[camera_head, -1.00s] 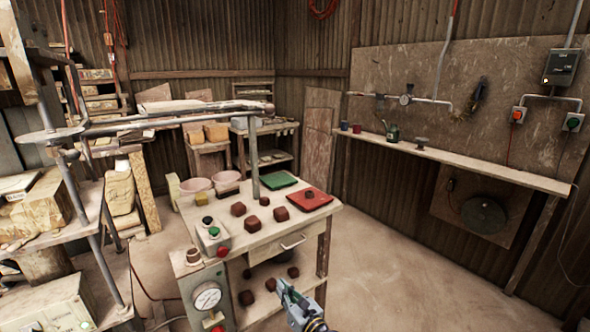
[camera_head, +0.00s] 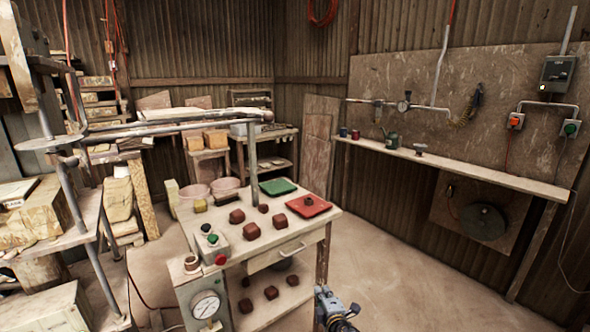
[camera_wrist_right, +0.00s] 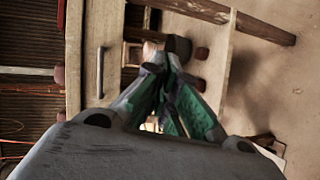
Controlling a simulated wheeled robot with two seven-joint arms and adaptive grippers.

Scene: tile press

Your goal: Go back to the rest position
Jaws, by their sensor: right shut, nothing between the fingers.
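My right gripper (camera_head: 324,296) is at the lower middle of the head view, in front of the right front side of the work table (camera_head: 305,232). In the right wrist view its green-padded fingers (camera_wrist_right: 165,62) meet at the tips, shut with nothing between them. The table's drawer handle (camera_wrist_right: 100,72) and a leg show beyond the fingers there. My left gripper is not in view.
A red tray (camera_head: 318,210) holding a dark piece and a green tray (camera_head: 266,187) lie on the table. Several brown blocks (camera_head: 237,216) sit on top and on the lower shelf. A button box (camera_head: 212,243) and gauge (camera_head: 206,304) are at left. Floor (camera_head: 420,270) at right is clear.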

